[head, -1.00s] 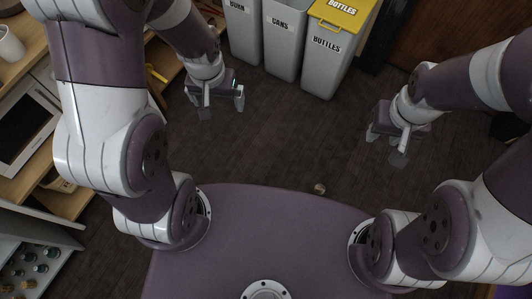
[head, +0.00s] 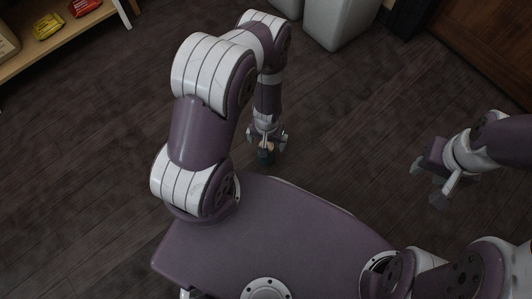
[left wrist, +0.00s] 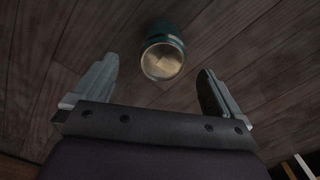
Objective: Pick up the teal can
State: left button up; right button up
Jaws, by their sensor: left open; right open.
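The teal can (left wrist: 163,54) shows in the left wrist view with its round metal end facing the camera. It is on the dark wood floor, ahead of and between the two fingers. My left gripper (left wrist: 158,88) is open, with a finger to each side and empty space between them. In the head view my left gripper (head: 266,143) points down beyond my base, and the teal can (head: 266,156) shows as a dark teal patch at its fingers, partly hidden. My right gripper (head: 432,183) is open and empty above the floor at the right.
Dark wood floor (head: 90,150) lies clear around my base. Grey bins (head: 342,22) stand at the top. A low wooden shelf (head: 75,32) with yellow and red packets is at the top left, and a brown wooden panel (head: 485,50) is at the top right.

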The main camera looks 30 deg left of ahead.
pick_arm(q)
notch_tip(320, 180, down, 9)
jog(key=b, duration=0.6)
jog(key=shift+a+f+b, duration=0.15)
jog(key=shift+f+b, duration=0.05)
jog(key=shift+b, duration=0.15)
jog(key=shift+r, duration=0.2)
jog(key=c, duration=1.1)
